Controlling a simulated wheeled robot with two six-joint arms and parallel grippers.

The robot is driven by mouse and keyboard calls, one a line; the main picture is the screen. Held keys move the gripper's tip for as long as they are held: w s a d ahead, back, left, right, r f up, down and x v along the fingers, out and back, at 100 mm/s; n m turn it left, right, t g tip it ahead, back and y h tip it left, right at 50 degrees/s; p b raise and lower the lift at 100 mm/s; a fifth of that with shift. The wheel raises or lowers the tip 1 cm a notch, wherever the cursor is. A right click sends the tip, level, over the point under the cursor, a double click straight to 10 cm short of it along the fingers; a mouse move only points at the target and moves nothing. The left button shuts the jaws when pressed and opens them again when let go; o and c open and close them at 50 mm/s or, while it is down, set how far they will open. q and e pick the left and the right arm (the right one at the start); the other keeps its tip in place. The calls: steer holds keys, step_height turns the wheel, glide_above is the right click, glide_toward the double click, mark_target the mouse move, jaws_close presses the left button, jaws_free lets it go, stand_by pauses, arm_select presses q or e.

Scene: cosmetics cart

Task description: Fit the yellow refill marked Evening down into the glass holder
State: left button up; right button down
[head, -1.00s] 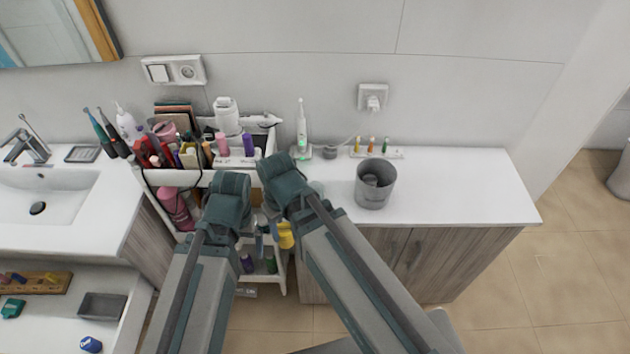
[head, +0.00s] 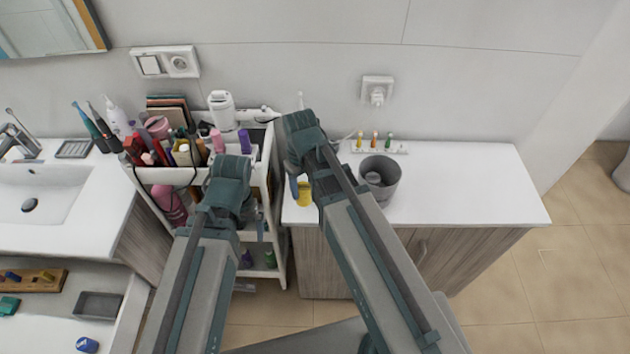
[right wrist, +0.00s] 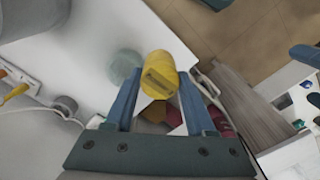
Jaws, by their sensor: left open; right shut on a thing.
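The yellow refill (head: 304,194) is in my right gripper (head: 297,186), above the front left edge of the white counter. In the right wrist view the refill (right wrist: 159,72) sits between the two blue fingers (right wrist: 158,98), its dark label facing the camera but too small to read. A round, greenish, see-through thing, apparently the glass holder (right wrist: 122,64), stands on the counter beside the refill, apart from it. In the head view my right arm hides it. My left gripper (head: 261,223) is open in front of the cart, its fingers partly hidden.
A grey bin (head: 378,184) stands on the counter right of my right arm. A white strip with small coloured items (head: 378,146) lies behind it. The crowded cosmetics cart (head: 200,172) is at left. The counter's right side is clear.

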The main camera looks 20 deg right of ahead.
steer(key=w+d+f+b, duration=0.4)
steer(key=shift+w+d+f, duration=0.1)
steer(key=shift+w+d, duration=0.2)
steer(key=shift+w, duration=0.1)
stand_by(0.4)
steer(key=shift+f, duration=0.1)
steer(key=shift+f, duration=0.15)
steer(key=shift+c, duration=1.2)
jaws_free()
step_height(320, 180, up, 13)
steer(key=p, duration=1.2)
steer(key=shift+f, duration=0.2)
steer(key=shift+f, duration=0.1)
